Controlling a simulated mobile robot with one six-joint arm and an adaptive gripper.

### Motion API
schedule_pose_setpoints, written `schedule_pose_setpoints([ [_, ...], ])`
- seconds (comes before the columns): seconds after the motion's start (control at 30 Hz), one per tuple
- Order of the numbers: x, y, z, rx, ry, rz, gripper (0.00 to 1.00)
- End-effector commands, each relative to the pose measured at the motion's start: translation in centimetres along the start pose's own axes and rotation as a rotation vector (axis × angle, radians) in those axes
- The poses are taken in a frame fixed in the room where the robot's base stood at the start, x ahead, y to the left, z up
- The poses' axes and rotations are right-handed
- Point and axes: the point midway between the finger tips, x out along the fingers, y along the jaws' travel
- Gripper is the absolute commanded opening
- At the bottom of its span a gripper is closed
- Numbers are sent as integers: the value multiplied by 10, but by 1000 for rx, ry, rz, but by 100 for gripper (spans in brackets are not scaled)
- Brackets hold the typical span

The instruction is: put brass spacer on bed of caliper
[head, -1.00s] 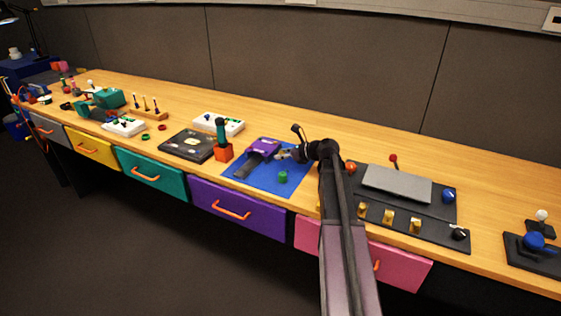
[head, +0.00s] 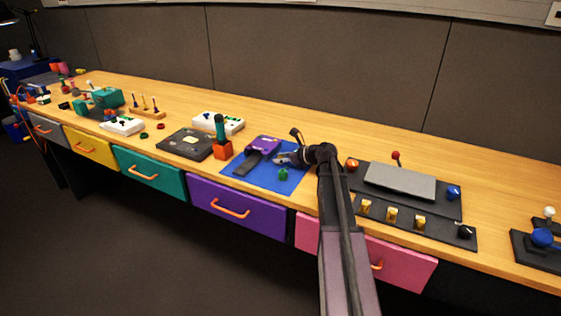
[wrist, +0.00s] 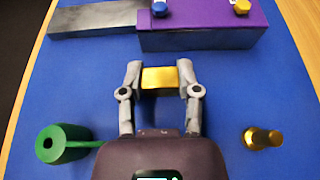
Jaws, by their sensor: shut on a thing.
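My gripper (wrist: 159,75) is shut on a brass block, the brass spacer (wrist: 159,78), which shows between its two fingertips. The caliper has a purple body (wrist: 205,24) with a blue knob and a yellow knob, and a dark grey bed (wrist: 98,19) running left from it. In the wrist view both lie ahead of the fingertips, with blue mat between. In the head view my gripper (head: 281,158) is over the mat, to the right of the purple body (head: 264,145) and the dark bed (head: 247,164). The spacer is too small to make out there.
The blue mat (head: 236,174) lies under the caliper. A green hollow piece (wrist: 62,144) lies left of my gripper and a stepped brass piece (wrist: 262,138) stands right. A dark panel (head: 438,209) lies right.

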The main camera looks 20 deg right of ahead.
Motion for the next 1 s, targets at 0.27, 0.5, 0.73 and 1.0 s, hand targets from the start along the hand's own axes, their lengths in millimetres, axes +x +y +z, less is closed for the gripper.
schedule_pose_setpoints([
  [0.27,0,0,-1,0,0,0,0],
  [0.5,1,0,-2,0,0,0,77],
  [0.73,1,0,-2,0,0,0,77],
  [1.0,0,0,0,0,0,0,77],
])
